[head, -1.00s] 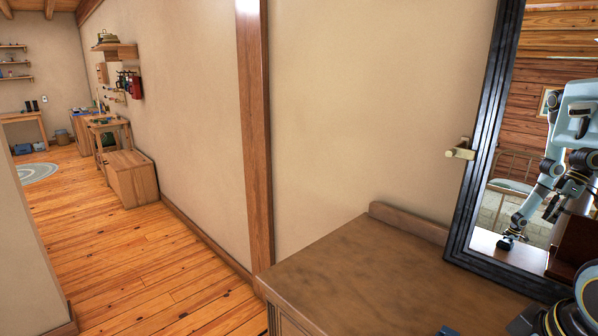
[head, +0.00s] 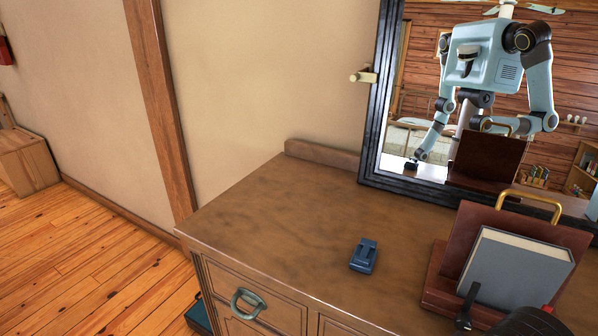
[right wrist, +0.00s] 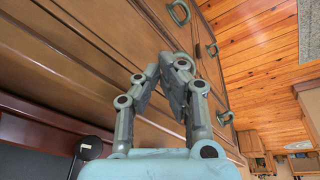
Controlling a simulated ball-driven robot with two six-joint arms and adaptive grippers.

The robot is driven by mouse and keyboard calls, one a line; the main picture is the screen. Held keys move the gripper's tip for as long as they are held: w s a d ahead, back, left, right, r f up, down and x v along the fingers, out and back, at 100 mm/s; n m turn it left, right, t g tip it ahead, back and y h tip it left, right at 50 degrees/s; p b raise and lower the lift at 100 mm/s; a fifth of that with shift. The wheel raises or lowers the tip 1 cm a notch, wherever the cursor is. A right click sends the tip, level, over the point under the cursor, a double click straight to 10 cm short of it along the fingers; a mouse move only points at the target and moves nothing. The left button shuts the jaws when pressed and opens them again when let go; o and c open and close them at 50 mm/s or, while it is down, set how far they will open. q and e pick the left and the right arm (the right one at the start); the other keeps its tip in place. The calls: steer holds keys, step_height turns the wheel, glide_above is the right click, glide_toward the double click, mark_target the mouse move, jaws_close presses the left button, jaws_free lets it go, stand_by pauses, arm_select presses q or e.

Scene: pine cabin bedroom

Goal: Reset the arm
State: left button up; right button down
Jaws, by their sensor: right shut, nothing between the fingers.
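My right gripper (right wrist: 167,68) shows in the right wrist view. Its two grey fingers are together at the tips with nothing between them. Behind it is the brown wooden dresser front with drawers and green-grey handles (right wrist: 178,14); I cannot tell the exact gap. In the head view a dark rounded part of my own arm shows at the bottom right edge, and the right gripper's fingers do not show. My left gripper is not directly in view; the mirror (head: 372,130) reflects my body and arms, too small to judge a gripper.
The dresser top (head: 270,220) carries a small blue device (head: 363,256) near its front edge. At right a grey book (head: 515,268) leans on a reddish-brown stand (head: 440,290) with a brass handle (head: 530,199). Open plank floor (head: 90,270) lies at left.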

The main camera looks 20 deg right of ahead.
steer(key=s+d+f+g+b, duration=0.1)
steer(key=s+f+b, duration=0.25)
steer(key=f, duration=0.95)
steer(key=s+d+f+b, duration=0.15)
steer(key=f+b, duration=0.25)
steer(key=f, duration=0.8)
arm_select(q)
step_height(320, 180, down, 16)
steer(key=s+b, duration=0.1)
steer(key=b, duration=0.6)
steer(key=shift+s+r, duration=0.15)
steer(key=shift+c, duration=0.3)
arm_select(e)
steer(key=s+f+g, duration=0.1)
steer(key=s+f, duration=1.6)
steer(key=f, duration=0.3)
steer(key=shift+f, duration=0.3)
